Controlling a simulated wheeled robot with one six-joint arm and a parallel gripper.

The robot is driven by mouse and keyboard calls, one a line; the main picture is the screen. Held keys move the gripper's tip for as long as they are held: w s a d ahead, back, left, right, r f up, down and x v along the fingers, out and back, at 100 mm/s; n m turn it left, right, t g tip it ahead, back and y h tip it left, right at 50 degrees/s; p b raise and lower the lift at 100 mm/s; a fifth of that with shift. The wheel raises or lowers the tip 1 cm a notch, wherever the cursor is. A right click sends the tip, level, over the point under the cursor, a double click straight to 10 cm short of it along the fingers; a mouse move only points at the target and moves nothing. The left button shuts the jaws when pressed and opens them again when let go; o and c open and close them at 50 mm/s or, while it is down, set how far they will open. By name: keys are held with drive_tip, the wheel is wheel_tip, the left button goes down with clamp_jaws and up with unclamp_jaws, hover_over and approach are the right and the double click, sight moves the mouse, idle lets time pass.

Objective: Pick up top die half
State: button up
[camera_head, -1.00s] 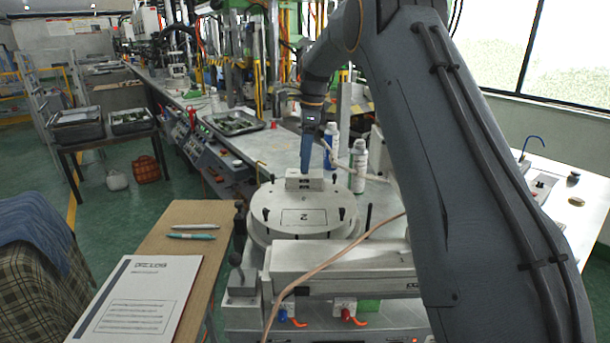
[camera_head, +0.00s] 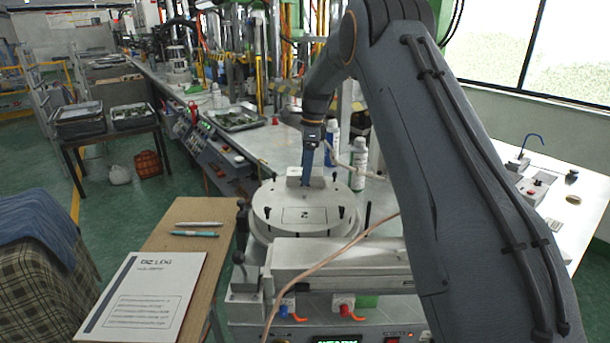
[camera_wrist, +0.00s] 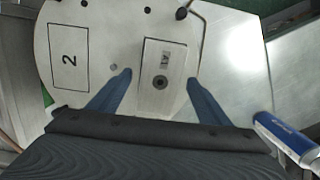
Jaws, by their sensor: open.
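In the wrist view the disc (camera_wrist: 100,30) fills the upper middle. A raised rectangular block (camera_wrist: 165,65) with a central screw stands on it. My gripper (camera_wrist: 160,77) is open, with one blue finger on each side of this block. I cannot tell whether the fingers touch it. In the head view my gripper (camera_head: 307,172) points down at the block at the disc's back edge.
Bottles (camera_head: 359,158) stand behind and right of the die; a blue and white one (camera_wrist: 287,138) shows at lower right in the wrist view. A hose (camera_head: 325,272) crosses the press front. A wooden side table (camera_head: 185,215) holds pens and a paper sheet (camera_head: 145,295).

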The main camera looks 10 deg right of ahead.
drive_tip(key=shift+f, duration=0.15)
drive_tip(key=c, duration=1.3)
drive_tip(key=shift+c, duration=0.2)
